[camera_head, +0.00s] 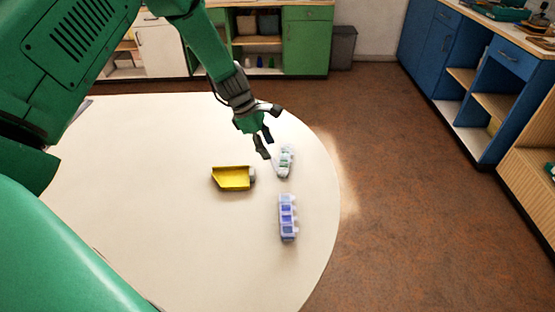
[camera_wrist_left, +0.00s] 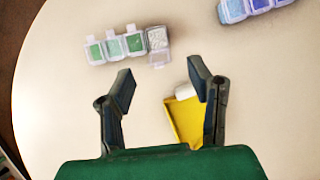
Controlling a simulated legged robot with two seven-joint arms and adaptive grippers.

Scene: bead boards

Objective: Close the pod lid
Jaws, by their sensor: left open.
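A bead box with several pods in a row (camera_head: 284,161) lies near the table's right edge; three pods show green under closed lids in the left wrist view (camera_wrist_left: 114,46). Its end pod (camera_wrist_left: 157,39) looks pale and speckled, and a clear flap, seemingly its open lid (camera_wrist_left: 160,58), sticks out on the near side. My left gripper (camera_head: 270,131) is open and empty above the table, just left of and behind the box in the head view. In the left wrist view its fingers (camera_wrist_left: 163,80) are spread, with the box beyond them. My right gripper is not in view.
A yellow scoop-shaped thing with a white end (camera_head: 232,178) lies left of the box. A second bead box with blue pods (camera_head: 287,218) lies nearer to me. The pale round table (camera_head: 180,245) is otherwise clear. Cabinets stand beyond it.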

